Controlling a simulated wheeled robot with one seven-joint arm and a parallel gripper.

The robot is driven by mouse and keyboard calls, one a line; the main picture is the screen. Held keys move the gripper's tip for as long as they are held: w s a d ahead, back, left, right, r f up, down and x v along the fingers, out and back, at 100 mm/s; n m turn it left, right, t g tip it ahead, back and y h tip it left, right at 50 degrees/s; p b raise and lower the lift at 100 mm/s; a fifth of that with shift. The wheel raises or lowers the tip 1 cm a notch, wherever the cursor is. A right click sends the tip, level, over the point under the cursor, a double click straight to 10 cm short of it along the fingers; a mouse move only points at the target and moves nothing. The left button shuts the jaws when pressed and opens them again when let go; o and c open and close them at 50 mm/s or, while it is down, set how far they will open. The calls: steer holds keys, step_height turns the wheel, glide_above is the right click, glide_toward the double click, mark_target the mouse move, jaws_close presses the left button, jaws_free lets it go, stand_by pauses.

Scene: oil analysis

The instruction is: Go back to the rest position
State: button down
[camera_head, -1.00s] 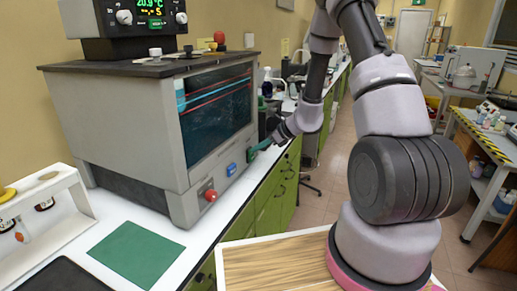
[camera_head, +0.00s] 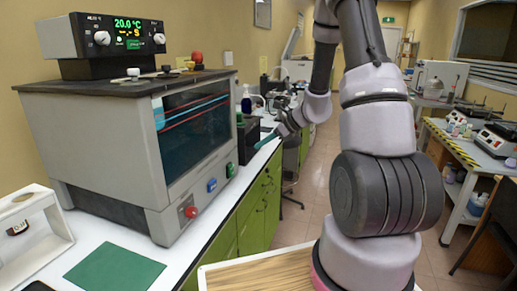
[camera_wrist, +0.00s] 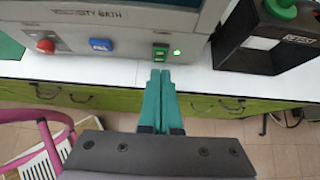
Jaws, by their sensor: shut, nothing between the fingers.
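My gripper (camera_wrist: 158,100) is shut and empty, its two green fingers together in the wrist view. Its tips are near the counter's front edge, just in front of the bath's green switch (camera_wrist: 160,52), beside which a green light glows. I cannot tell whether the tips touch anything. In the head view, my gripper (camera_head: 268,141) is to the right of the viscosity bath (camera_head: 110,150), apart from its front buttons. The bath's display (camera_head: 128,28) reads 20.0 °C. A red knob (camera_head: 190,212) and a blue button (camera_head: 211,185) are on its front.
A white counter (camera_head: 190,245) with green cabinets (camera_head: 262,200) runs along the left. A green mat (camera_head: 115,270) and a white rack (camera_head: 35,240) are in front of the bath. A black holder (camera_wrist: 265,45) stands right of the bath. The aisle floor (camera_head: 300,222) is open.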

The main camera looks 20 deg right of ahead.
steer(key=shift+r, duration=0.1)
steer(key=s+a+r+n+g+h, duration=0.1)
steer(key=s+a+r+n, duration=0.1)
steer(key=s+r+n, duration=0.4)
steer(key=s+a+r+n, duration=0.3)
steer(key=s+r+n, duration=0.1)
steer(key=r, duration=0.5)
steer(key=s+d+r+n+t+h, duration=0.1)
steer(key=s+d+r+n+h, duration=0.1)
steer(key=s+r+n, duration=0.3)
steer(key=s+d+r+n+t+h, duration=0.1)
steer(key=s+r+n, duration=0.4)
steer(key=s, duration=0.7)
steer(key=shift+d+r+n+h, duration=0.25)
steer(key=shift+d+n+h, duration=0.35)
steer(key=shift+h, duration=0.6)
steer(key=shift+w, duration=0.1)
